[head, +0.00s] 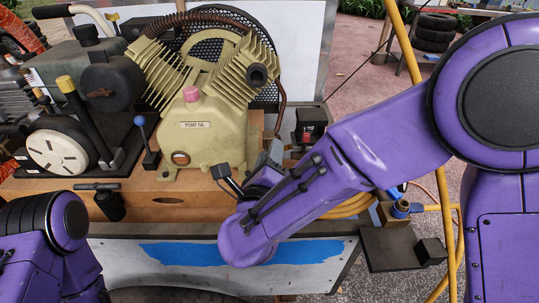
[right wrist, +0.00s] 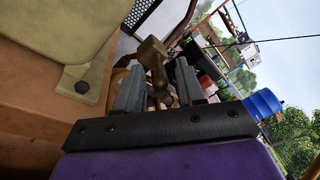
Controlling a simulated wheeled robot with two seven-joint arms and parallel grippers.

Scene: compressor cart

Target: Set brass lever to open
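The brass lever (right wrist: 153,58) shows in the right wrist view as a brown-gold, block-ended piece between and just beyond my fingers. My right gripper (right wrist: 158,88) has its two grey fingers apart, one on each side of the brass piece, with some gap visible. I cannot tell whether either finger touches it. In the head view my right gripper (head: 270,156) is at the right foot of the cream pump, partly covered by my purple forearm, and I cannot make out the lever there. Only my left arm shows at the lower left; its gripper is out of view.
The cream pump (head: 205,130) stands on the wooden cart deck (head: 170,205). A blue-knobbed lever (head: 140,121) and a yellow-tipped lever (head: 68,86) stand to its left. A black box with a red switch (head: 307,130) is to its right.

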